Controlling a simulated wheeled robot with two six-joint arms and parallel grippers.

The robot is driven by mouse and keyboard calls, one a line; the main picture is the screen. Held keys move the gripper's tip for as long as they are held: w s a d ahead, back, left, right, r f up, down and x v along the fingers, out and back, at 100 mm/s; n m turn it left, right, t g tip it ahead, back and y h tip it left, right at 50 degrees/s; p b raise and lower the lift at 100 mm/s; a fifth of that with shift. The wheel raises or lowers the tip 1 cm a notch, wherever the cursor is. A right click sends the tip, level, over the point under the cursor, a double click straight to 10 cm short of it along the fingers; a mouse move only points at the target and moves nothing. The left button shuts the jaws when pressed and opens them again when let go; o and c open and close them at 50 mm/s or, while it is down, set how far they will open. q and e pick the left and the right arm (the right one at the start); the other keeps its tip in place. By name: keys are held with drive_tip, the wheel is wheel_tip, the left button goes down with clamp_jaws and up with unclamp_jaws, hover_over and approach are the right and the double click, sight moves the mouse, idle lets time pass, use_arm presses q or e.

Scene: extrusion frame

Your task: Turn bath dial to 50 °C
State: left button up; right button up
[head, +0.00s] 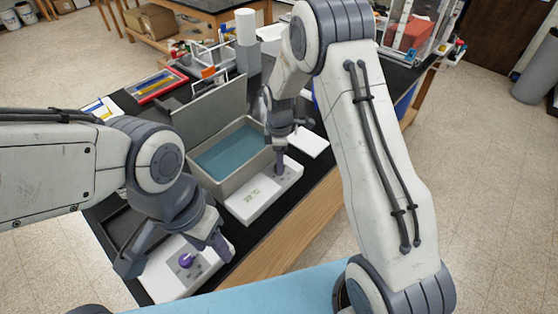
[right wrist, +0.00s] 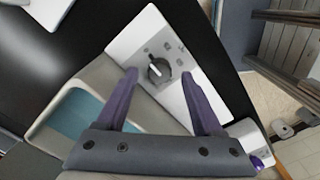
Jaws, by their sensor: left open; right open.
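The water bath (head: 205,180), an open grey tank of blue water, stands mid-bench with a white front panel (head: 246,206). Small dark figures show on the panel, too small to read surely. The bath dial (right wrist: 158,70) is a round black knob with a white pointer, seen in the right wrist view with small marks around it. My right gripper (right wrist: 160,78) is open, pointing down at the panel, with its purple fingers either side of the dial and apart from it. In the head view my right gripper (head: 281,166) hides the dial. My left gripper (head: 176,254) is open and empty above another unit.
A raised grey lid (head: 212,112) stands behind the bath. The bench's wooden front edge (head: 285,238) is close.

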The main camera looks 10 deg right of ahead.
drive_tip(key=shift+f, duration=0.95)
clamp_jaws()
drive_tip(key=shift+m, duration=0.4)
drive_tip(key=m+b, duration=0.1)
drive_tip(key=m, duration=0.3)
drive_tip(key=shift+m, duration=0.3)
drive_tip(key=m+b, duration=0.1)
drive_tip(key=m, duration=0.5)
drive_tip(key=m+b, duration=0.1)
drive_tip(key=m, duration=0.5)
drive_tip(key=shift+w+m, duration=0.1)
drive_tip(key=shift+m, duration=0.3)
drive_tip(key=m, duration=0.5)
drive_tip(key=shift+m+b, duration=0.3)
drive_tip(key=shift+b, duration=0.05)
drive_tip(key=shift+r, duration=0.1)
